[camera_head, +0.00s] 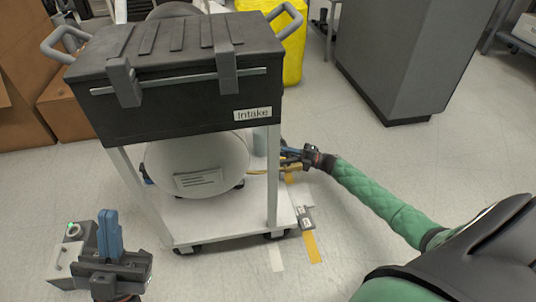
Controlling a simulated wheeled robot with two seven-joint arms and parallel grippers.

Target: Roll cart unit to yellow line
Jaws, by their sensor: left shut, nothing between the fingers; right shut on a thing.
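The cart unit is a white wheeled frame (210,225) with a black box labelled "Intake" (180,75) on top and a round pale tank (197,162) inside. A short yellow line (312,247) is taped on the floor just right of the cart's front right corner. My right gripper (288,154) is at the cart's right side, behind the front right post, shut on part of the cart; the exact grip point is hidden. My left gripper (110,232) is shut and empty, in front of the cart's left side, apart from it, blue fingers upward.
A white tape strip (276,258) lies left of the yellow line. A small grey device with a green light (70,252) stands at lower left. Cardboard boxes (65,115) are at left, a yellow bin (292,45) behind, a grey cabinet (405,60) at right.

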